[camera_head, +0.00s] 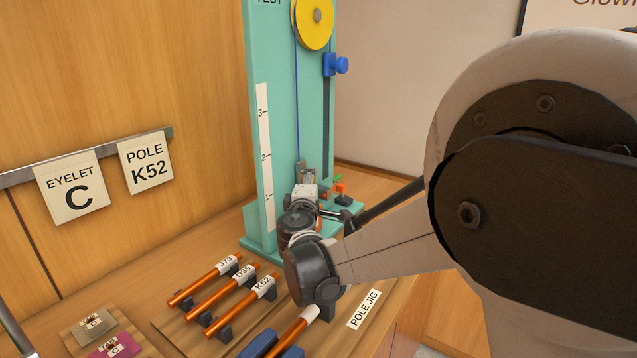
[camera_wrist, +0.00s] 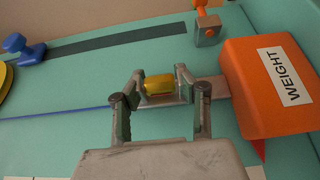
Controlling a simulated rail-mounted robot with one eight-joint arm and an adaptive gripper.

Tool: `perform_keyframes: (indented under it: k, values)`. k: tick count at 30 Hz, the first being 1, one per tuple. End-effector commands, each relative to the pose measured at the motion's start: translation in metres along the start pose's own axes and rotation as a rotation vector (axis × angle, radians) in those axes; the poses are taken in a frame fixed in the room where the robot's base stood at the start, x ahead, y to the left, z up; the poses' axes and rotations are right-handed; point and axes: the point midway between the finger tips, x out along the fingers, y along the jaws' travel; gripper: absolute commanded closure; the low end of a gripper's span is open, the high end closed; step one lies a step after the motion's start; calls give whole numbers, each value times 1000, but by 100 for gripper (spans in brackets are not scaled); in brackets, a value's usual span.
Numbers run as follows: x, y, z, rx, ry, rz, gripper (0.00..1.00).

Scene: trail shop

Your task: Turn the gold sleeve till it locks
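The gold sleeve (camera_wrist: 159,84) shows in the wrist view, between the two fingertips of my gripper (camera_wrist: 160,82). The fingers stand on either side of it, very close. I cannot tell whether both touch it. A blue cord (camera_wrist: 60,112) runs toward it from the left. An orange block marked WEIGHT (camera_wrist: 262,95) is just to its right. In the head view my gripper (camera_head: 306,182) is at the lower front of the teal test stand (camera_head: 283,120), and the sleeve and weight cannot be made out behind my wrist.
An orange knob on a small bracket (camera_wrist: 207,30) is close beyond the right finger. The stand has a blue clamp (camera_head: 335,64) and yellow pulley (camera_head: 314,18). Signs hang on the left wall.

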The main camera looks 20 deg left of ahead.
Motion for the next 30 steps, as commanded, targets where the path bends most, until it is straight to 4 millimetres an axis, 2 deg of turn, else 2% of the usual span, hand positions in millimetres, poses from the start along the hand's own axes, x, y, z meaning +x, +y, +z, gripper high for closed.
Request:
perform_keyframes:
  k: [1, 6, 12, 24, 30]
  values:
    - [0, 0, 0, 0, 0, 0, 78]
    - [0, 0, 0, 0, 0, 0, 100]
    - [0, -1, -1, 0, -28, 0, 100]
    - [1, 0, 0, 0, -241, 0, 100]
    - [0, 0, 1, 0, -264, 0, 100]
